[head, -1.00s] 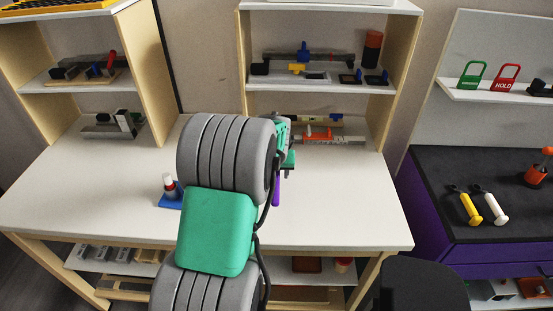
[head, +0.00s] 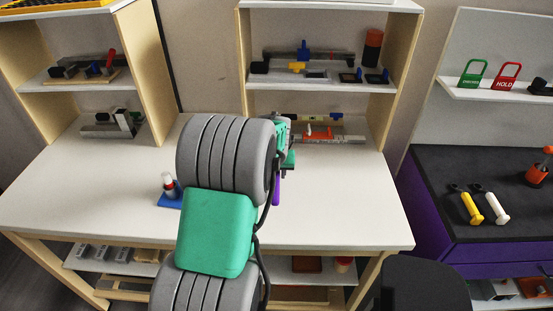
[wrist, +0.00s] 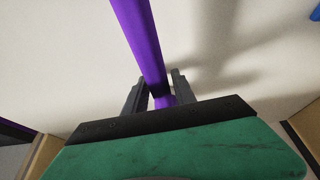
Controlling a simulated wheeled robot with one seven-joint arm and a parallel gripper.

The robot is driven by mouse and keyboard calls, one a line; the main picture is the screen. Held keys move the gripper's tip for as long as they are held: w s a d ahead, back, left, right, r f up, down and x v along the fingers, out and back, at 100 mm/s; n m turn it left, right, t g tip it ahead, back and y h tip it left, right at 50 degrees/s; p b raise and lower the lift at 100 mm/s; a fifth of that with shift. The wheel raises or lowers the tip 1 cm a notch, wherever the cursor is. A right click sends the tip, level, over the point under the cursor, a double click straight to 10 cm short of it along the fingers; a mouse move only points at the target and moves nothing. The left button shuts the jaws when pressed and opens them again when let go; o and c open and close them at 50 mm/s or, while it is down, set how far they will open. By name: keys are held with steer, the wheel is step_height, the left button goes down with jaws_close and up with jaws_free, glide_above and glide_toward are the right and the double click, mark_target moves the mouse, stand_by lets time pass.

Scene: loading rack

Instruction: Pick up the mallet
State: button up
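The mallet's purple handle (wrist: 141,40) runs from the top edge of the wrist view down between the two fingers of my gripper (wrist: 160,88). The fingers sit close on both sides of the handle and appear shut on it. The handle looks wider toward the top of that view. In the head view a short purple piece of the handle (head: 276,191) shows beside my arm, over the white bench top. My arm hides most of the gripper there. I cannot see the mallet's head in either view.
The white bench (head: 340,205) is mostly clear. A blue-based item (head: 169,192) stands left of my arm. An orange tool (head: 320,135) lies behind, under the shelf (head: 330,86). A purple cabinet (head: 440,220) with yellow and white items stands to the right.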

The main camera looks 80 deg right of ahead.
jaws_close()
stand_by(1.0)
